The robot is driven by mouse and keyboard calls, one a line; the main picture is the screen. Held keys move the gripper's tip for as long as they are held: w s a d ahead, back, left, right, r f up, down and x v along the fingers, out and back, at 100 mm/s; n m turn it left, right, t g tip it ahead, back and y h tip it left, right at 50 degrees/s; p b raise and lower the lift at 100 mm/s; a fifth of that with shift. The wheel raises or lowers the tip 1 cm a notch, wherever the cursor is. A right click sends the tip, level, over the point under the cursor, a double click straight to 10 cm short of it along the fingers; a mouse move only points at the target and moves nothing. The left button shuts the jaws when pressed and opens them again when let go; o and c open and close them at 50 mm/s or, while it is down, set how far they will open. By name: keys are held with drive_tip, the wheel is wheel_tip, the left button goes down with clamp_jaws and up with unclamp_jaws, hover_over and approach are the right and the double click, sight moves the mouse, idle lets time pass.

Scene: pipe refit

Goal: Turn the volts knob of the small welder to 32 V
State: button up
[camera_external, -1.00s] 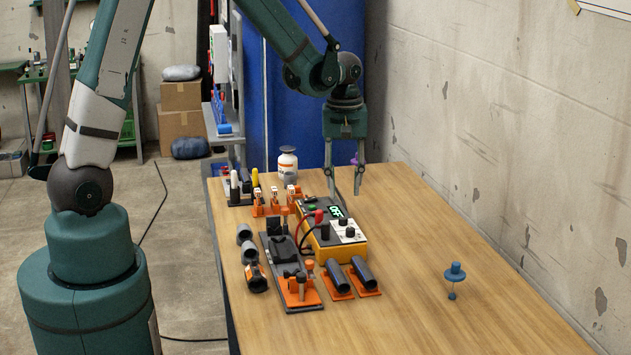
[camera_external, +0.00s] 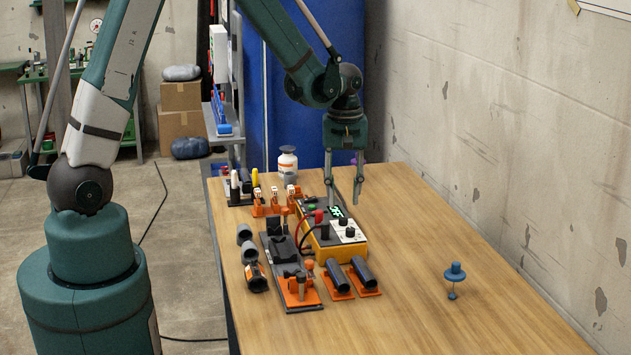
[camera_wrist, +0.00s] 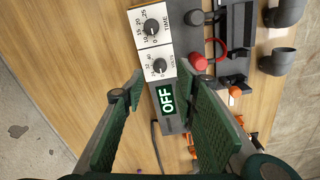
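The small welder (camera_external: 342,252) is a yellow box with a dark top on the table. The wrist view shows its white dial panel with the volts knob (camera_wrist: 159,66), a black knob with a pale pointer. The TIME knob (camera_wrist: 151,27) is on the same panel. The green display (camera_wrist: 166,99) reads OFF. My gripper (camera_external: 345,206) is pointed down above the far end of the welder. In the wrist view its fingers (camera_wrist: 161,84) are apart with nothing between them, and the volts knob lies just beyond their tips. I cannot read the knob's exact setting.
Pipe pieces on orange bases (camera_external: 362,274), a clamp fixture (camera_external: 297,288) and grey pipe fittings (camera_external: 250,253) stand near the welder. A red plug (camera_wrist: 198,61) with a cable is beside the display. A white bottle (camera_external: 288,165) stands behind. The table's right side is mostly clear.

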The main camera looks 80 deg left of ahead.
sight(344, 218)
drive_tip(key=shift+f, duration=2.85)
drive_tip(key=shift+c, duration=0.3)
drive_tip(key=c, duration=0.9)
